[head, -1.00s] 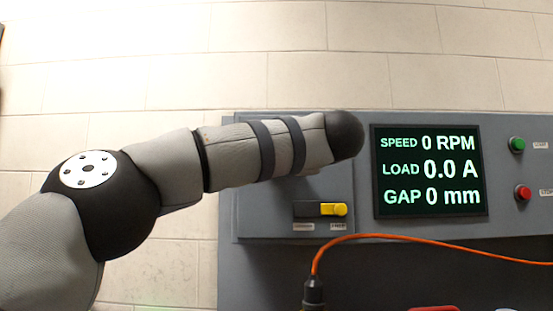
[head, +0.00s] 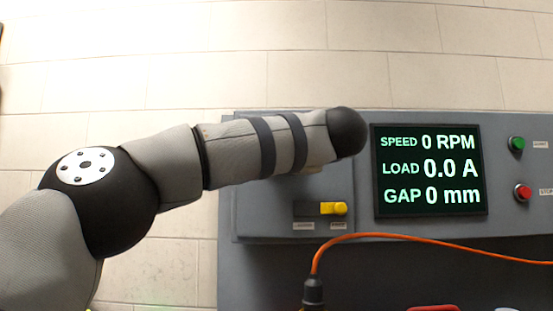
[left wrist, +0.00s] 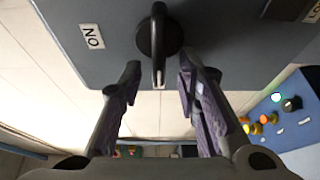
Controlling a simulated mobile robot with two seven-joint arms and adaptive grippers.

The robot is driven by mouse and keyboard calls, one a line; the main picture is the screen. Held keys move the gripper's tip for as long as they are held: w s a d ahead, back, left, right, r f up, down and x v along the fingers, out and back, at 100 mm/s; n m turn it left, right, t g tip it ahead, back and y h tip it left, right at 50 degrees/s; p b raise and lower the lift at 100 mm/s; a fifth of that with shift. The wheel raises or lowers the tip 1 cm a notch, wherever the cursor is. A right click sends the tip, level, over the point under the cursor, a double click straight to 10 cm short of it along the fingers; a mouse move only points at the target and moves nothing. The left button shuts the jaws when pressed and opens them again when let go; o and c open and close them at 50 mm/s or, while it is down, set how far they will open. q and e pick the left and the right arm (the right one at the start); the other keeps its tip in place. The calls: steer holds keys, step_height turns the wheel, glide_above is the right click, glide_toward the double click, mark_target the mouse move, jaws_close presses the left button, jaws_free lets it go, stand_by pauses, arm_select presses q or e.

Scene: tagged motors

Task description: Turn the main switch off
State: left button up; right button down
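The main switch, a black rotary knob (left wrist: 157,42) with a pale line on its handle, sits on a grey panel face in the left wrist view. Its handle points down in the picture, toward my gripper. A white ON label (left wrist: 92,36) is to its left. My left gripper (left wrist: 164,78) is open, with one finger on each side of the handle's lower end. I see a gap at the left finger; whether the right finger touches cannot be told. In the head view my left forearm hides the knob and gripper. My right gripper is not in view.
A grey console carries a screen (head: 428,170) reading 0 RPM, 0.0 A and 0 mm. Right of it are a green button (head: 516,143) and a red button (head: 522,192). A yellow toggle (head: 340,209) and an orange cable (head: 400,237) lie below my arm.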

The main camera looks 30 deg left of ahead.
arm_select(q)
steer(key=v, duration=1.1)
steer(key=shift+s+d, duration=0.2)
